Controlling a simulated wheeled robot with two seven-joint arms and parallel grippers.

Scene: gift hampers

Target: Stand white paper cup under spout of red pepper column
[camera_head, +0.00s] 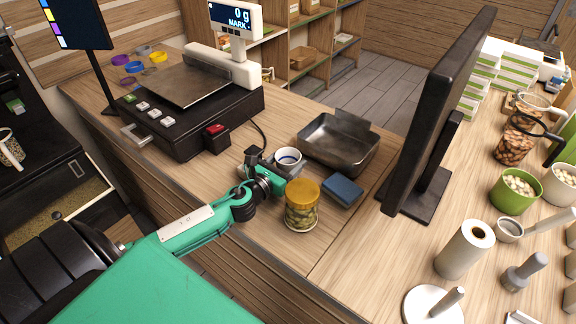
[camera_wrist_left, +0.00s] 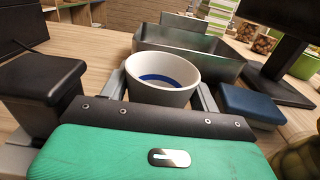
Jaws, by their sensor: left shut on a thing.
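A white cup (camera_head: 289,155) with a blue band inside stands between the fingers of my left gripper (camera_head: 284,164), over the wooden counter. In the left wrist view the white cup (camera_wrist_left: 162,80) is upright with its open mouth up, and my left gripper (camera_wrist_left: 162,92) is shut on it, one finger on each side. Whether its base touches the counter is hidden. No red pepper column or spout is recognizable in either view. My right gripper is not in view.
A metal tray (camera_head: 325,152) stands just behind the cup. A yellow-lidded jar (camera_head: 302,213) and a dark blue box (camera_head: 343,189) are close on the right. A scale (camera_head: 190,85) stands behind left, a black monitor (camera_head: 437,110) to the right.

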